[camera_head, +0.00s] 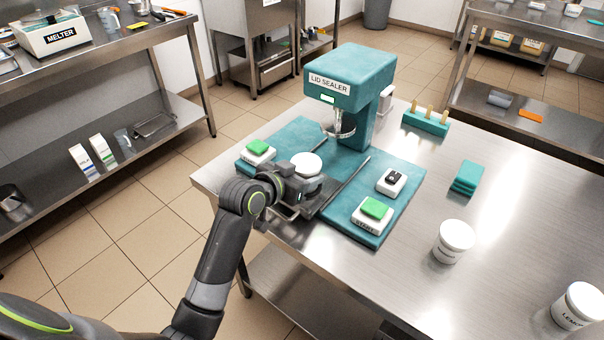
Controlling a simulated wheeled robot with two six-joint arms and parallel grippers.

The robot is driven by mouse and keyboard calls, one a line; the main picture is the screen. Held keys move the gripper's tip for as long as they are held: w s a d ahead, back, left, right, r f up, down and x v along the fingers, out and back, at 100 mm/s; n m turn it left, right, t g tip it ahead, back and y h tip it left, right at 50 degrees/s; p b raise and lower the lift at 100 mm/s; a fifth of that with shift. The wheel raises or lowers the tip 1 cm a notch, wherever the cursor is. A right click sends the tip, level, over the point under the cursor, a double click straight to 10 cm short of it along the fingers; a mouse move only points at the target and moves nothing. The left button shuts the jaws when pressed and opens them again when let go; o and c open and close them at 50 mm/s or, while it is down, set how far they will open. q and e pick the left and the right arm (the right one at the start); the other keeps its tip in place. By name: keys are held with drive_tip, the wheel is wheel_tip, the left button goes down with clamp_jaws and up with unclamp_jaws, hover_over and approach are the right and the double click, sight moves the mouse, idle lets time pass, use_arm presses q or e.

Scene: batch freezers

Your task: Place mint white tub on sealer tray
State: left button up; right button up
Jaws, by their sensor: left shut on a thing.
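A tub with a white lid (306,164) is held by my left gripper (302,186) at the front of the teal lid sealer (350,80). The gripper is shut on the tub, and its fingers and wrist hide the tub's lower part and any label. The tub is upright, in front of the sealing head and over the middle of the sealer's base. The metal tray area (332,192) there is partly covered by the gripper, so I cannot tell whether the tub touches it. My right gripper is out of view.
Green-topped buttons flank the middle, left (258,150) and right (374,210). A small black switch (392,180) is at right. White tubs (454,241) (578,306), a teal stack (467,177) and a teal rack (426,122) stand right. Bare steel lies between.

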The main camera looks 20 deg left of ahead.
use_arm(q)
drive_tip(key=shift+f, duration=0.1)
drive_tip(key=o, duration=1.1)
drive_tip(key=shift+c, duration=0.2)
drive_tip(key=shift+r, duration=0.2)
drive_tip(key=v, duration=1.2)
drive_tip(key=shift+p, duration=0.45)
